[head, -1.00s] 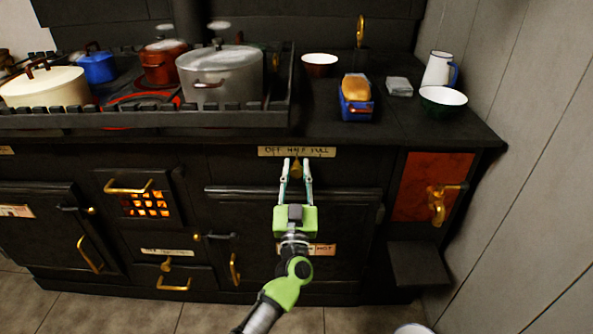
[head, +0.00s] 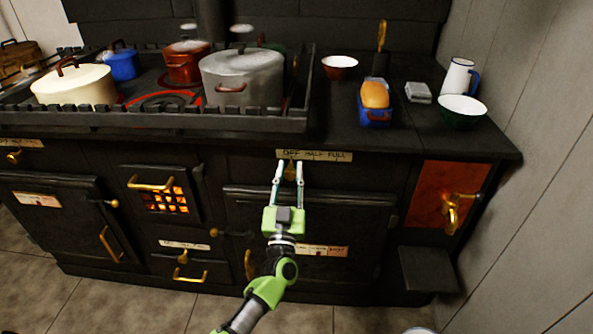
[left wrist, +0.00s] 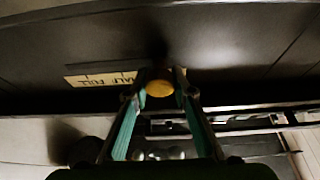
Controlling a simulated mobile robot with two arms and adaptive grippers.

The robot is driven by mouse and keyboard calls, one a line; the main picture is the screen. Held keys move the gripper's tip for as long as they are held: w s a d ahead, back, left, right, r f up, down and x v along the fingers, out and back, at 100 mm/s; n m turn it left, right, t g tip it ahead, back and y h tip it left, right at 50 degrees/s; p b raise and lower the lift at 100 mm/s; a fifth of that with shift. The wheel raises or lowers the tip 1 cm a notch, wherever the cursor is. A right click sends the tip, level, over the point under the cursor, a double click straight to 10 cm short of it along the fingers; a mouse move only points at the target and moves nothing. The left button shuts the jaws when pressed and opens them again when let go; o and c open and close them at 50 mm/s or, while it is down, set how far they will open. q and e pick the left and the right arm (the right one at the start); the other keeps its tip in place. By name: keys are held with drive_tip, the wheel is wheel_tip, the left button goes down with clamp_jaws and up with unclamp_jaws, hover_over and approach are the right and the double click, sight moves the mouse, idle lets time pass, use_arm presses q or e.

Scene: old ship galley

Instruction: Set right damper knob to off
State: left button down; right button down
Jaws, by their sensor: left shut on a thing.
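The right damper knob (head: 290,171) is a small brass knob on the stove's front, just under a cream plate (head: 325,157) marked OFF, HALF, FULL. The knob is below the OFF end of the plate, at its left. My left gripper (head: 289,172) is shut on the knob, with one finger on each side. In the left wrist view the knob (left wrist: 160,88) shows as a rounded yellow end between the fingertips, and the plate (left wrist: 90,80) appears upside down beside it. My right gripper is not in view.
An oven door (head: 350,225) with a rail lies below the knob. Pots, including a grey one (head: 243,80), stand on the stove top behind a raised guard. A brass tap (head: 455,210) and a small shelf (head: 428,268) are at right, near the wall.

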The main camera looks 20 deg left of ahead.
use_arm(q)
drive_tip(key=shift+a, duration=0.2)
drive_tip(key=c, duration=1.7)
unclamp_jaws()
drive_tip(key=shift+s+a, duration=0.1)
drive_tip(key=shift+a, duration=0.05)
drive_tip(key=shift+s+d+f, duration=0.15)
drive_tip(key=shift+s+d, duration=0.1)
drive_tip(key=v, duration=1.1)
drive_tip(key=shift+s, duration=0.2)
drive_tip(key=shift+f, duration=0.1)
